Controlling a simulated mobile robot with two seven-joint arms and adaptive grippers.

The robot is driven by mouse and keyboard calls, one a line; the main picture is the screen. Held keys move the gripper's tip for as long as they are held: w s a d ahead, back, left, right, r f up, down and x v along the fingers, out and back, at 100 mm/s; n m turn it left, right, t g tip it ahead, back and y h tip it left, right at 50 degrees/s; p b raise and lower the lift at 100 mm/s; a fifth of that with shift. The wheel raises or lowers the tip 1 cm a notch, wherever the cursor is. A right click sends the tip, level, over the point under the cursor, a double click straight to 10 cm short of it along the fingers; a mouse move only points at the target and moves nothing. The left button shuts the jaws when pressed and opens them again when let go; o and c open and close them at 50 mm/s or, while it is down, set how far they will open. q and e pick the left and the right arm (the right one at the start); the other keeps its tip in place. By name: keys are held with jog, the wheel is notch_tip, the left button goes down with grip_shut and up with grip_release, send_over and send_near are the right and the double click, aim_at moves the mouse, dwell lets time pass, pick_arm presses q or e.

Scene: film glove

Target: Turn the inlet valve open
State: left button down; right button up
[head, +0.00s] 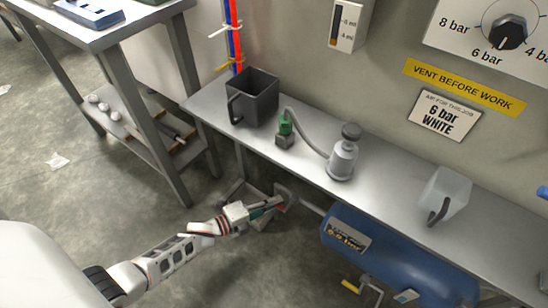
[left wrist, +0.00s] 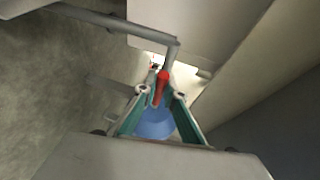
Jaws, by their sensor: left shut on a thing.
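The inlet valve's red lever (left wrist: 161,88) lies between the fingertips of my left gripper (left wrist: 160,95) in the left wrist view. A grey pipe (left wrist: 172,55) runs just beyond it. In the head view my left gripper (head: 270,207) is below the front edge of the bench, left of the blue tank. It is shut on the red lever, which is small and mostly hidden there. How far the lever is turned cannot be told. My right gripper is not in view.
The blue tank (head: 400,255) sits under the metal bench (head: 300,165), with a yellow-handled valve (head: 351,286) low on it. On the bench stand a dark jug (head: 258,95), a grey metal unit (head: 342,160) and a clear jug (head: 448,192). Open floor lies at left.

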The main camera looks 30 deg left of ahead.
pick_arm(q)
jog(key=shift+s+d+f, duration=0.15)
jog(key=shift+d, duration=0.05)
dwell(0.3)
jog(key=c, duration=2.2)
grip_release()
jog(key=shift+o, duration=0.5)
jog(key=shift+a, duration=0.1)
jog(key=v, duration=1.1)
jog(key=shift+s+a, duration=0.2)
jog(key=shift+s, duration=0.15)
